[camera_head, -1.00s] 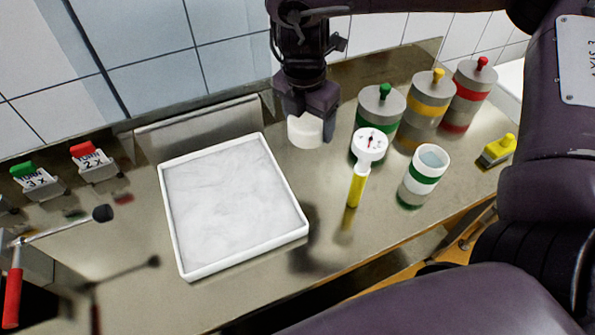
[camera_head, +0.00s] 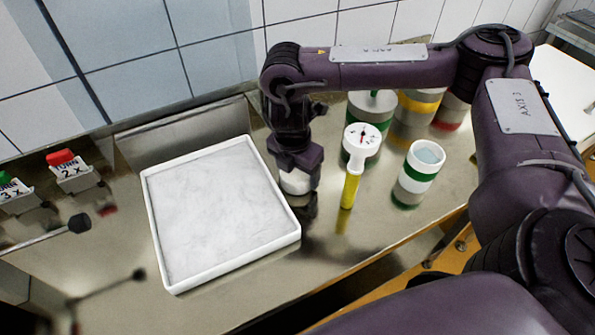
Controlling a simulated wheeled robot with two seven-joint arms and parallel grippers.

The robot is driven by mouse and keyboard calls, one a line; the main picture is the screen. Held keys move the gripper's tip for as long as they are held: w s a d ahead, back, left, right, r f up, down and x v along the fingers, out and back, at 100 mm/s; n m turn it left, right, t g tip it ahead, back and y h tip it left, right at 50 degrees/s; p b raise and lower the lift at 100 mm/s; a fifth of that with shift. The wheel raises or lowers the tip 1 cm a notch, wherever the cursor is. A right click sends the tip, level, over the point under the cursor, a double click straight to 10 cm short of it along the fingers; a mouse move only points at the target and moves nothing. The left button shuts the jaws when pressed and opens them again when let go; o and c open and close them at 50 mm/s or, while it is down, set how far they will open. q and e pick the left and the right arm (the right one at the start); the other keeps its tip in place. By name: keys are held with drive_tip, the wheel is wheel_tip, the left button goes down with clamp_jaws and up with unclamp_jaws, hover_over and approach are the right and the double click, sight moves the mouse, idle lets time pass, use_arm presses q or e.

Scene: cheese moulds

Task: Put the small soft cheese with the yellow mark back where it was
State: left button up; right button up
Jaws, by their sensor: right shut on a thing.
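My right gripper (camera_head: 297,170) is shut on a small white cheese (camera_head: 296,184). It holds the cheese low over the steel counter, just right of the white tray (camera_head: 285,248). A dark reflection shows under the cheese; I cannot tell whether it touches the counter. No yellow mark shows on it. The tray's pale, marbled inside is empty. At the back right stand steel moulds with a green band (camera_head: 371,104), a yellow band (camera_head: 420,101) and a red band (camera_head: 449,112); my right arm partly hides them. My left gripper is not in view.
A dial thermometer with a yellow stem (camera_head: 350,190) stands close right of the cheese. A white cup with a green band (camera_head: 419,172) is farther right. A red "TURN 2x" tag (camera_head: 72,172) and a green "3x" tag (camera_head: 14,192) stand left. Free counter lies in front of the cheese.

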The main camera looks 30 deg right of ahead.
drive_tip(key=shift+s+f, duration=0.1)
drive_tip(key=o, duration=0.8)
